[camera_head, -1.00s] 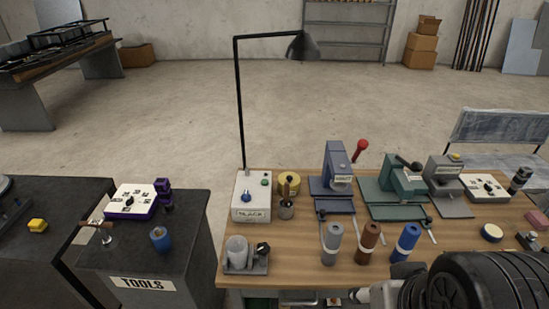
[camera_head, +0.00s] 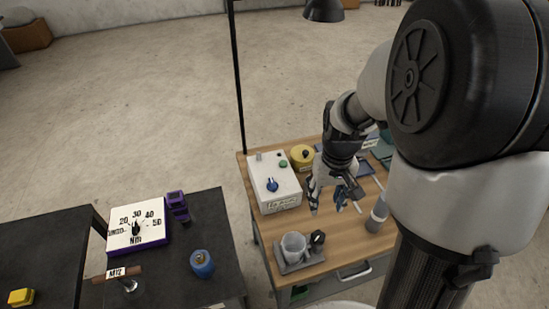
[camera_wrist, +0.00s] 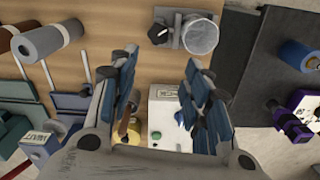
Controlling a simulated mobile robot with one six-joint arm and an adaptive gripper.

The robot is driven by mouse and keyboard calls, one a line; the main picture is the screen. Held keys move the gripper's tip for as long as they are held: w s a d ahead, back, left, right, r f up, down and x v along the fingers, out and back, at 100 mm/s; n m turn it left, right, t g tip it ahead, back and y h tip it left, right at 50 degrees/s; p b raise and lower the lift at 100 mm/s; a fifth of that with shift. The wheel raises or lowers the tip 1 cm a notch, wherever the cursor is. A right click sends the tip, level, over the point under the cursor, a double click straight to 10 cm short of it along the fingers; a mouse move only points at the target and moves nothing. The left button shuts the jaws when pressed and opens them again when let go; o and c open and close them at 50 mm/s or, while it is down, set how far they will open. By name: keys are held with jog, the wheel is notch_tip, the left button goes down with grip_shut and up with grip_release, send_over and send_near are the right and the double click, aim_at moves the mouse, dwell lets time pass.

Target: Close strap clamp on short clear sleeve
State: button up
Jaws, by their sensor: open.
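The short clear sleeve (camera_head: 293,246) stands upright in a grey holder (camera_head: 290,268) at the front left corner of the wooden bench. A black knob (camera_head: 317,240) sits beside it, apparently part of the strap clamp; the strap itself is too small to make out. In the wrist view the sleeve (camera_wrist: 200,37) and the knob (camera_wrist: 159,34) lie near the top edge, beyond my fingertips. My gripper (camera_head: 328,204) is open and empty above the bench, behind and to the right of the sleeve. In the wrist view my gripper (camera_wrist: 158,72) has its fingers spread wide.
A white control box (camera_head: 273,182) and a yellow round can (camera_head: 301,157) stand behind the holder. A grey cylinder (camera_head: 377,216) stands to the right. A dark tool cabinet with a blue canister (camera_head: 202,263) is to the left. The lamp post (camera_head: 238,80) rises at the bench's back left.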

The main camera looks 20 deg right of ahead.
aim_at(319, 236)
jog(key=f+b, duration=0.2)
jog(key=f, duration=0.4)
jog(key=f+b, duration=0.1)
jog(key=f, duration=0.4)
jog(key=f+b, duration=0.2)
jog(key=f, duration=0.4)
jog(key=shift+s+d+f+b, duration=0.1)
jog(key=shift+d+f+b, duration=0.15)
jog(key=shift+f+b, duration=0.05)
jog(key=c, duration=0.8)
jog(key=shift+m, duration=0.5)
jog(key=o, duration=0.8)
